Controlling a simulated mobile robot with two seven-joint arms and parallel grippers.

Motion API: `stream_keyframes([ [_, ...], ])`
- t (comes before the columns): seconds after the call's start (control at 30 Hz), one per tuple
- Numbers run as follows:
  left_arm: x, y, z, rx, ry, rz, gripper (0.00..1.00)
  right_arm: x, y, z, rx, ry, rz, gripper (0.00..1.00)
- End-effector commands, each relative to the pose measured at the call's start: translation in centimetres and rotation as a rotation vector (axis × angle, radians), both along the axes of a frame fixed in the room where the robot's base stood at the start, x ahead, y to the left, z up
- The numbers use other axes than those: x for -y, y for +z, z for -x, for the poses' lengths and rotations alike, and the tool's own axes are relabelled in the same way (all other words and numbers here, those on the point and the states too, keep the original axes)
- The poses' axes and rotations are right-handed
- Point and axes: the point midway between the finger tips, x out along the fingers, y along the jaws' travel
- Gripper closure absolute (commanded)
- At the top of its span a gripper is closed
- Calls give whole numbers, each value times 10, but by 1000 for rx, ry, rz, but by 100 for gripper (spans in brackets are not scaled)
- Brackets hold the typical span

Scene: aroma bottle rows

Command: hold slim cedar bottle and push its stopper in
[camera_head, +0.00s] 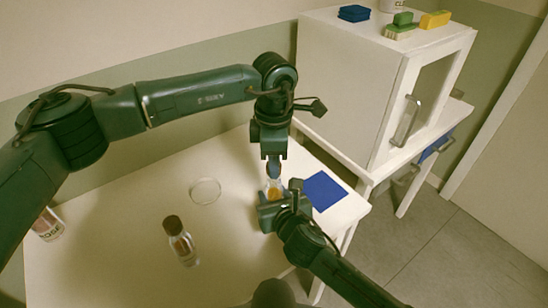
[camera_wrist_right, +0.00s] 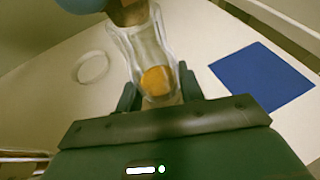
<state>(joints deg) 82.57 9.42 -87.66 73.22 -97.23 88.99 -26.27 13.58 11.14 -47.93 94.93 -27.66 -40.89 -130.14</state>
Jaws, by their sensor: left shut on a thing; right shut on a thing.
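The slim clear glass bottle (camera_head: 273,188) with amber liquid stands upright between my grippers, near the right end of the table. It is large in the right wrist view (camera_wrist_right: 153,62), leaning slightly there. My right gripper (camera_head: 273,200) is shut around its lower body; its fingers flank the glass in the right wrist view (camera_wrist_right: 158,92). My left gripper (camera_head: 274,164) points down right above the bottle and is shut on the stopper. A brown stopper part (camera_wrist_right: 130,12) is at the bottle's mouth, with a rounded blue part beside it. How deep it sits cannot be told.
A blue square mat (camera_head: 326,191) lies right of the bottle. A clear ring-shaped dish (camera_head: 205,191) and a dark-capped bottle (camera_head: 180,242) stand to the left on the white table (camera_head: 120,240). A labelled bottle (camera_head: 47,226) is at far left. A white cabinet (camera_head: 345,85) stands behind right.

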Motion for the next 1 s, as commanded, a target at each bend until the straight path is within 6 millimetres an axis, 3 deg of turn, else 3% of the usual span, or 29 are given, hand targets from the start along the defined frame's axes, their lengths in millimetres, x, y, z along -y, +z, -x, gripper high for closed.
stream_keyframes([
  [0.87, 0, -12, 0, 0, 0, 1, 96, 0, 0, 0, -1, 0, 0, 100],
  [0.9, 0, -13, 0, 0, 0, 1, 71, 0, 0, 0, -1, 0, 0, 100],
  [1.0, 0, -12, 0, 0, 0, 1, 62, 0, 0, 0, -1, 0, 0, 100],
])
